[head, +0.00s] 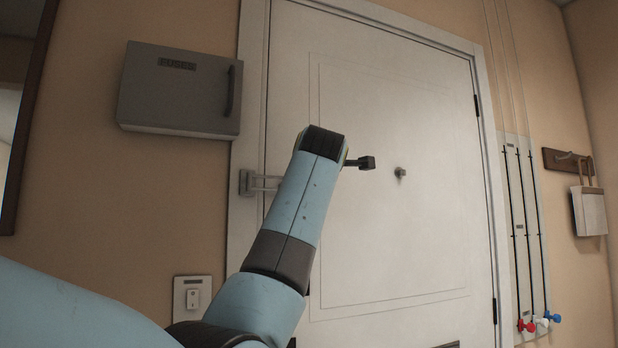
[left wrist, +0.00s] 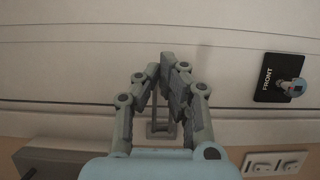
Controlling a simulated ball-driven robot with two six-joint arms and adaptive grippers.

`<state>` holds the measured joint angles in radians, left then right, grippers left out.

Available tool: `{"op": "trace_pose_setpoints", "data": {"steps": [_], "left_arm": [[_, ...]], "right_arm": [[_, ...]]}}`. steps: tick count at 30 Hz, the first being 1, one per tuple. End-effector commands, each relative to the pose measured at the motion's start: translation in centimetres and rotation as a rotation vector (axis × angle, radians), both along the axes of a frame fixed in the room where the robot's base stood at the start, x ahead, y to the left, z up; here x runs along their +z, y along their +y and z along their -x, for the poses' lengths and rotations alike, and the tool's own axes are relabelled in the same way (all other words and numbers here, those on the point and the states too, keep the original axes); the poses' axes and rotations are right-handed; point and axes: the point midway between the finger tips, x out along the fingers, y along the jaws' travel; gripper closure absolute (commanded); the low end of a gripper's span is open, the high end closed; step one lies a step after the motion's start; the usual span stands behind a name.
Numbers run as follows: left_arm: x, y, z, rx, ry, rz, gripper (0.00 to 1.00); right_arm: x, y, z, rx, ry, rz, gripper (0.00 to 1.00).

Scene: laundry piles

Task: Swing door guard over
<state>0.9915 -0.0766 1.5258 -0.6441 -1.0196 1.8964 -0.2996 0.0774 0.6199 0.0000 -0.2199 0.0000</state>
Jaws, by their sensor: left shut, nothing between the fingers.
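The door guard (head: 247,183) is a grey metal plate on the left door frame. Its thin looped bar points right toward the door (head: 430,230), and the bar's far end is hidden behind my left arm. The guard also shows in the left wrist view (left wrist: 161,130), behind and between the finger links. My left gripper (left wrist: 165,68) is shut and empty in front of the door. I cannot tell whether it touches the bar. The door looks closed. My right gripper is not in view.
A grey fuse box (head: 178,92) is on the wall left of the door, above a light switch (head: 193,297). A small knob (head: 400,172) is on the door. A black FRONT plate (left wrist: 275,79) shows in the left wrist view.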

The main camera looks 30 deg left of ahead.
Motion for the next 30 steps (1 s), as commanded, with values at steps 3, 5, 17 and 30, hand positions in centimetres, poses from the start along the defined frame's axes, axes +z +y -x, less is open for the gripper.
{"op": "trace_pose_setpoints", "data": {"steps": [3, 5, 17, 30], "left_arm": [[-0.2, -1.7, -0.1, -0.003, 0.001, 0.002, 1.0], [-0.2, -2.4, -0.2, -0.002, 0.0, 0.001, 1.0], [-0.3, -8.6, -0.4, -0.002, 0.002, 0.0, 1.0], [0.0, -9.9, -0.5, 0.001, 0.001, 0.0, 1.0]], "right_arm": [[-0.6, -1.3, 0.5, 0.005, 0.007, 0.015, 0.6], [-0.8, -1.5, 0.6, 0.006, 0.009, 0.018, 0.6], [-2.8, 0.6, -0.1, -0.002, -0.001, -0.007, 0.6], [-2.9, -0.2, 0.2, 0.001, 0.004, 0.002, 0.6]]}}
